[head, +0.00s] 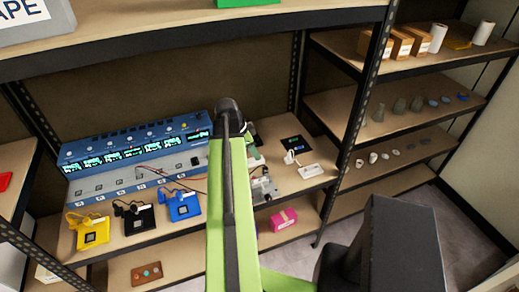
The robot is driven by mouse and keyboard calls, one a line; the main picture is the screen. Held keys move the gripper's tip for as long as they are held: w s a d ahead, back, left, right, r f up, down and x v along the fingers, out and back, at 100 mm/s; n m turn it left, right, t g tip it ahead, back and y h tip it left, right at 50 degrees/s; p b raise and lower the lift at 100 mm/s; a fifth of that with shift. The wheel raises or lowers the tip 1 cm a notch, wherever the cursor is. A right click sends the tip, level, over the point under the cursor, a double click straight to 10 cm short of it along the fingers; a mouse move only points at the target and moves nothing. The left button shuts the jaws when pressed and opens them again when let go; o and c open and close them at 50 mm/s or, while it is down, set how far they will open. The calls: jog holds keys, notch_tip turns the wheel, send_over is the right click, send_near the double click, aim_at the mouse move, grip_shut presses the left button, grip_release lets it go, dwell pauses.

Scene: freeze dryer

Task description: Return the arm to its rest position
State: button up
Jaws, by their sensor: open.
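My green arm (231,215) rises from the bottom of the head view, in front of the shelving. Its upper end meets a dark round joint (229,106) near the middle of the picture. I cannot make out my gripper or its fingertips, and I see nothing held. The arm covers part of the bench shelf behind it.
A blue instrument panel (137,143) with lit green displays stands on the middle shelf. Yellow (92,230), black (136,219) and blue (181,206) devices lie before it. A pink box (284,219) sits below. Right shelves hold cartons (402,46) and small stones (398,104). A metal upright (363,100) stands between.

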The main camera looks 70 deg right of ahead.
jog(key=p+v, duration=0.2)
jog(key=v, duration=0.1)
jog(key=shift+w+a+r, duration=0.1)
jog(key=shift+a+r, duration=0.05)
jog(key=shift+r, duration=0.2)
jog(key=w+a+f+n+t+b, duration=0.15)
jog(key=w+a+n, duration=0.25)
jog(key=w+a, duration=0.9)
jog(key=w+a+f+n+t+b, duration=0.15)
jog(key=w+a+n, duration=0.25)
jog(key=w+a, duration=0.9)
jog(key=w+a+f+n+b, duration=0.1)
jog(key=w+a+n, duration=0.2)
jog(key=w+a, duration=0.35)
jog(key=w+a+f+n, duration=0.1)
jog(key=w+a+n, duration=0.25)
jog(key=a, duration=0.55)
jog(key=s+a+f+n+y, duration=0.1)
jog(key=a+n+y, duration=0.1)
jog(key=a+n, duration=1.1)
jog(key=a, duration=0.3)
jog(key=shift+s+a+f+n+y+b, duration=0.2)
jog(key=shift+s+f+n+y+b, duration=0.1)
jog(key=shift+s+n+y+b, duration=0.1)
